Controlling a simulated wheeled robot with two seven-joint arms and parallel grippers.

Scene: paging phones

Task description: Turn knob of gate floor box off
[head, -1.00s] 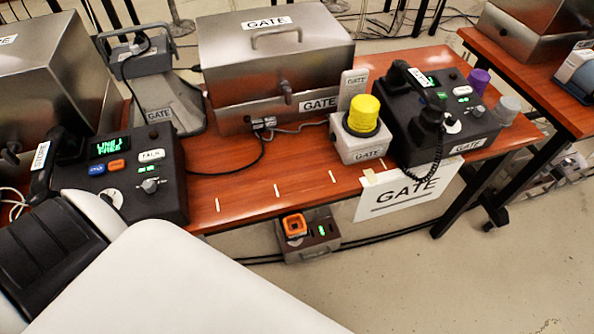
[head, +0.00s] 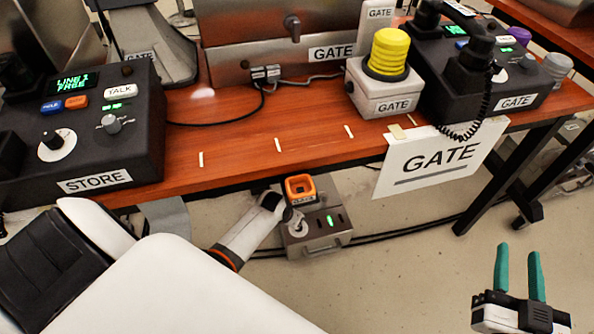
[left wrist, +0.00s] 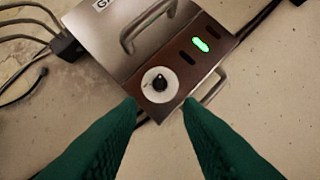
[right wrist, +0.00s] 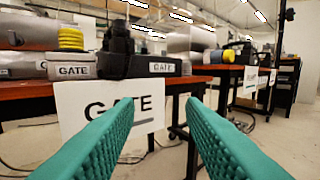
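The gate floor box (head: 340,233) is a grey metal box on the floor below the table's front edge, with a lit green light. Its knob (head: 297,228) shows on the box's left part. In the left wrist view, the knob (left wrist: 160,83) is black on a white round dial. My left gripper (left wrist: 159,104) is open, its green fingertips apart on either side of the dial's near side, holding nothing. Its fingers are not clear in the head view. My right gripper (head: 517,250) is open and empty, above the floor at the right.
The wooden table (head: 235,150) carries a STORE phone console (head: 95,183), a gate phone console (head: 515,103) and a yellow beacon (head: 388,52). A GATE sign (head: 440,160) hangs from its front edge. An orange socket (head: 300,188) sits behind the box's knob. Cables lie behind the box.

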